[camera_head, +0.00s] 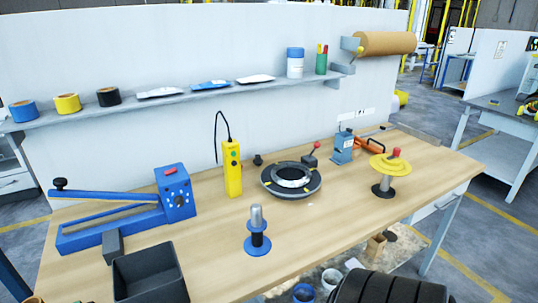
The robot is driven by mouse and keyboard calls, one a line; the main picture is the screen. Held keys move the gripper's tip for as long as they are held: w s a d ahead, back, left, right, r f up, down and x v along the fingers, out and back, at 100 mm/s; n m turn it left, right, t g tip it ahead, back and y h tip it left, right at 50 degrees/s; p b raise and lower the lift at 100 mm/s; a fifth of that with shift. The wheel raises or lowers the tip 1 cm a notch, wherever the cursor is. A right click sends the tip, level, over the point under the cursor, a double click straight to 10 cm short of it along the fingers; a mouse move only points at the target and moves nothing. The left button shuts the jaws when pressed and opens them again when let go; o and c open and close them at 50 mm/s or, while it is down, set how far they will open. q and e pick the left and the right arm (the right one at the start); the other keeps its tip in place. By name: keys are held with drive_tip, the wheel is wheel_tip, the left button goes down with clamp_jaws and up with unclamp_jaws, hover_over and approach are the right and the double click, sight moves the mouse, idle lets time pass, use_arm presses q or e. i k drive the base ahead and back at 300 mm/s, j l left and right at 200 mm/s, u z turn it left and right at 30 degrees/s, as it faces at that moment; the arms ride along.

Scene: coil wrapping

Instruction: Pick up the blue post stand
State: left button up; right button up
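The blue post stand (257,244) stands upright on the wooden table, near the front edge and around the middle of its length. It has a round blue base, a dark and blue middle part and a silver post on top. Nothing touches it, and it is not hidden. Neither of my grippers is in view.
A blue machine (177,192) and a dark open bin (150,276) are to its left. A yellow control box (232,168) and a black ring turntable (291,180) stand behind it. A yellow disc stand (391,166) is to the right. The table around the post stand is clear.

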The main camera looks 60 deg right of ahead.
sight(257, 244)
drive_tip(key=z, duration=1.7)
